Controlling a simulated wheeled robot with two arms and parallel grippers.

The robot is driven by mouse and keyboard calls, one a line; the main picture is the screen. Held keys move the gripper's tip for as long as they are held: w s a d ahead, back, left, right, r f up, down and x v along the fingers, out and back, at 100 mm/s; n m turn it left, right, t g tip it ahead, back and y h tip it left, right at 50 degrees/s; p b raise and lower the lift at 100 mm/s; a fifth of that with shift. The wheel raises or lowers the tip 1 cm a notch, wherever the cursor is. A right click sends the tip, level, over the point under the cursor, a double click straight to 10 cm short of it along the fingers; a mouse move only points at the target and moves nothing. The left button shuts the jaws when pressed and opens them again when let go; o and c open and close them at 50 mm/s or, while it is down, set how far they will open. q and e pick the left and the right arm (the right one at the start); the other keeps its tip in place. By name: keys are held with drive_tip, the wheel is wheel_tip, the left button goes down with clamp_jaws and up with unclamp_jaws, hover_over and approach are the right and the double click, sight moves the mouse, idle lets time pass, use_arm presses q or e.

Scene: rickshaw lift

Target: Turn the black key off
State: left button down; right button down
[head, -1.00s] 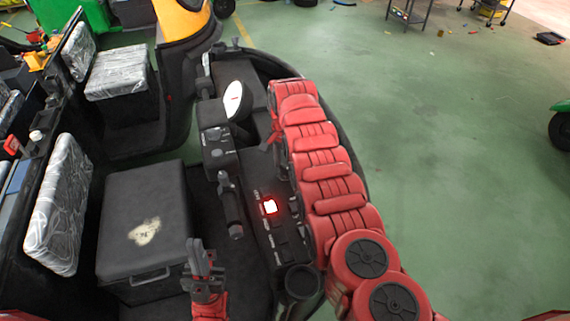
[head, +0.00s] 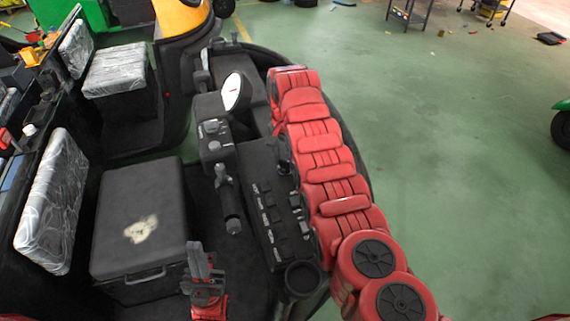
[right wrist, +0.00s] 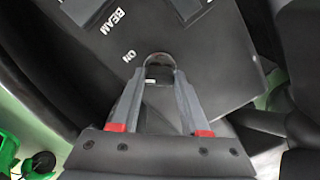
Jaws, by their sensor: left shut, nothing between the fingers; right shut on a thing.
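The black key (right wrist: 159,88) is in the right wrist view, on a dark panel (right wrist: 95,55) beside the white word ON. My right gripper (right wrist: 160,74) is shut on the key, with one finger on each side of it. In the head view, my red right arm covers much of the panel's right side, and I cannot make out the key there. My left gripper (head: 199,252) is shut and empty, pointing up near the bottom of the head view, in front of the black box and away from the panel.
The panel carries a row of unlit labelled switches (head: 277,222). A handlebar grip (head: 230,210) and a round white gauge (head: 232,91) are on its left. A black box (head: 140,215) and wrapped seats (head: 55,200) stand further left. Open green floor (head: 450,190) is on the right.

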drive_tip(key=n+b, duration=0.4)
drive_tip(key=b, duration=0.1)
drive_tip(key=shift+w+f+n, duration=0.1)
drive_tip(key=shift+f+n, duration=0.05)
drive_tip(key=shift+n, duration=0.15)
drive_tip(key=shift+n+b, duration=0.4)
drive_tip(key=shift+n, duration=0.4)
drive_tip(key=shift+r+n, duration=0.25)
drive_tip(key=shift+n, duration=1.05)
drive_tip(key=shift+c, duration=2)
unclamp_jaws()
